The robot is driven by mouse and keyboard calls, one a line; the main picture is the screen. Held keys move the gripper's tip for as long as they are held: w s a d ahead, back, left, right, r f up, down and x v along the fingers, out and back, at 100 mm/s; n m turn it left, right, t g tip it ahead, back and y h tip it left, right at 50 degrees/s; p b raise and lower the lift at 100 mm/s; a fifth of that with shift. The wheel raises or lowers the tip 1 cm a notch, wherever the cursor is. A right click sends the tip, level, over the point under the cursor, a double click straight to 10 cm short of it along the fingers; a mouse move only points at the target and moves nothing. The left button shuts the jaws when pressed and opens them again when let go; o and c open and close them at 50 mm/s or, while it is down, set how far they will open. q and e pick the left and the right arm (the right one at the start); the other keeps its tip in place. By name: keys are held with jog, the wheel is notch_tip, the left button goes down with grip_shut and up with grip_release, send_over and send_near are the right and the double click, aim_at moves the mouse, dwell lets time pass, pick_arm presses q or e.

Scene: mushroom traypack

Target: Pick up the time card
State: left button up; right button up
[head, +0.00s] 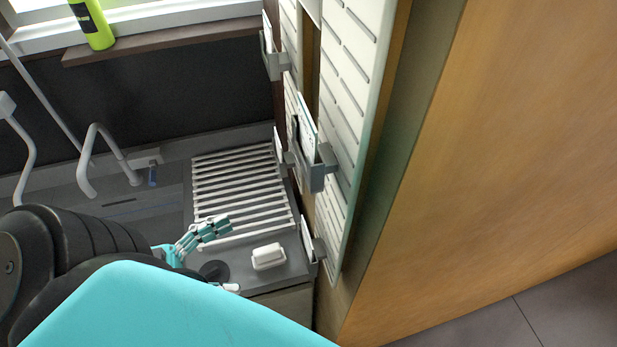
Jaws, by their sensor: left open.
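A pale card (307,132), which looks like the time card, stands in a grey holder (318,172) on a white slotted rack panel (345,80). Its upper part shows above the holder and its lower part is hidden. Other pale cards sit in holders at the upper left (267,36) and lower down (307,236). I cannot read any of them. My left gripper (208,233), teal and pale, is open over the counter, left of and below the central holder and apart from it. Part of it is hidden behind my own arm. My right gripper is not in view.
A ribbed white drainer (240,190) lies beside a sink with a curved tap (100,150). A white block (268,256) rests on the counter edge. A green bottle (93,25) stands on the sill. A wooden panel (500,150) fills the right side.

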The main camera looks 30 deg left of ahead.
aim_at(306, 233)
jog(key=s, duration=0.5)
pick_arm(q)
jog(key=b+x, duration=0.1)
jog(key=x, duration=0.9)
jog(key=shift+w, duration=0.25)
jog(key=shift+w+d+r+p, duration=0.15)
jog(key=shift+w+d+p, duration=0.25)
jog(key=shift+w+p, duration=0.3)
jog(key=shift+w+d, duration=0.15)
jog(key=shift+d, duration=0.05)
jog(key=c, duration=0.7)
jog(key=shift+c, duration=1)
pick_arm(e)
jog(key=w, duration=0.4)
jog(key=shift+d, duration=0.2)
